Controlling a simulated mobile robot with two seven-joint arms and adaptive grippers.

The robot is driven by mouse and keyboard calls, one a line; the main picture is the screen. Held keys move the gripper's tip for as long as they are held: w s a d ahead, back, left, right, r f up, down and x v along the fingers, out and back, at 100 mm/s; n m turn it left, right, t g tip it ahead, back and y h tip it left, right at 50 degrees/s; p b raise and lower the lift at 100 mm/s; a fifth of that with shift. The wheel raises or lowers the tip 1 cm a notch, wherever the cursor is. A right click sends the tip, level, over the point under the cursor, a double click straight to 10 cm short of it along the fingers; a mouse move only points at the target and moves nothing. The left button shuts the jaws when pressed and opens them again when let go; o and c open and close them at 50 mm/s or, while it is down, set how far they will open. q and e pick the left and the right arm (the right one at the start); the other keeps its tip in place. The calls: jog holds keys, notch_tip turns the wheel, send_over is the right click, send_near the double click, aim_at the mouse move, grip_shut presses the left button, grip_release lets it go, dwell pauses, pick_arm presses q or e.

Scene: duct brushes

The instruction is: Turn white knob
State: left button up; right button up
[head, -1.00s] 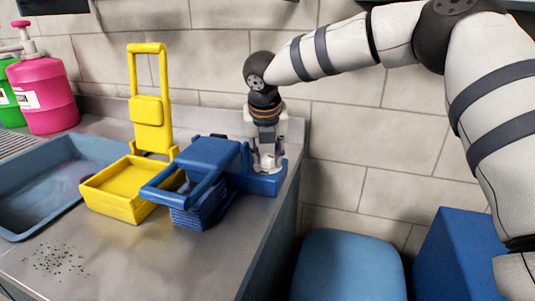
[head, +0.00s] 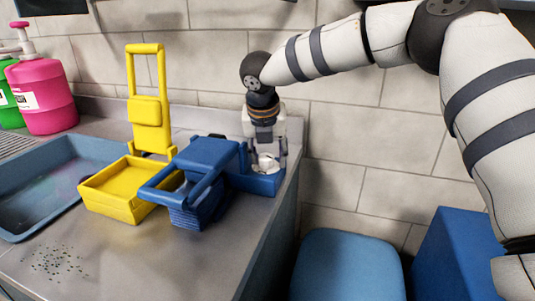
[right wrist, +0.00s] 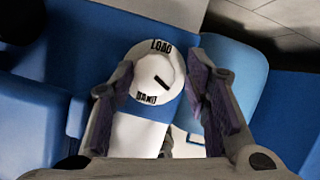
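The white knob (right wrist: 160,70) shows in the right wrist view as a round cap with dark lettering and a short black mark. It sits on the blue device (head: 262,184) at the counter's right back corner, and a little of it shows low in the head view (head: 266,164). My right gripper (head: 266,156) points down over it. In the right wrist view its two fingers (right wrist: 172,92) are apart, one on each side of the knob. The left finger is close to the knob's edge; I cannot tell whether it touches. A gap shows at the right finger. My left gripper is out of view.
A blue wringer-like bin (head: 207,152) stands just left of the device, with a yellow one (head: 122,188) further left. A grey-blue tray (head: 45,200) and a pink jug (head: 43,95) are at the left. The tiled wall is close behind. Blue seats or boxes (head: 348,265) stand right of the counter.

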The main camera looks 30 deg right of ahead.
jog(key=shift+w+a+r, duration=0.1)
jog(key=shift+a, duration=0.15)
jog(key=shift+a+r, duration=0.1)
jog(key=shift+r, duration=0.1)
jog(key=v, duration=0.7)
jog(key=shift+r, duration=0.25)
